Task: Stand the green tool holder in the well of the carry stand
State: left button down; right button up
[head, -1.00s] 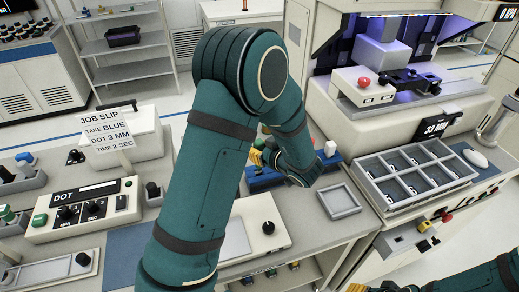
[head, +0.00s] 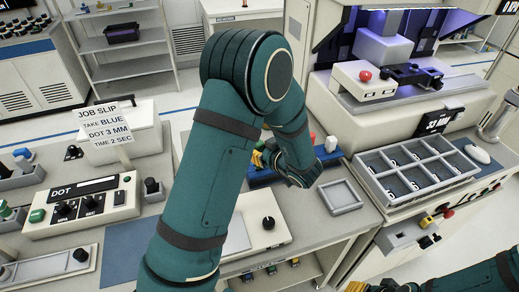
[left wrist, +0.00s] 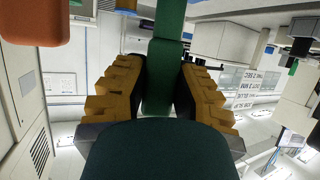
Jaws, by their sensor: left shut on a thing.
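My left gripper (head: 259,157) shows only in part in the head view, its yellow fingers beside my forearm, over the back of the bench. In the left wrist view its fingers (left wrist: 158,95) are closed on the green tool holder (left wrist: 165,60), one finger on each side. A long blue base (head: 262,178) lies under and beside the gripper, partly covered by my arm. I cannot tell whether it is the carry stand. At the bottom edge, a small part of my right gripper (head: 360,287) shows, too cropped to read.
An empty grey square tray (head: 341,197) lies in front. A divided grey tray (head: 415,170) is at right. The dot control box (head: 80,205) and job slip (head: 105,122) are at left.

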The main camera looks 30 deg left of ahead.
pick_arm(q)
jog(key=shift+f+b, duration=0.7)
jog(key=shift+f, duration=0.6)
jog(key=c, duration=0.8)
grip_release()
jog(key=v, duration=1.2)
jog(key=shift+r, duration=0.1)
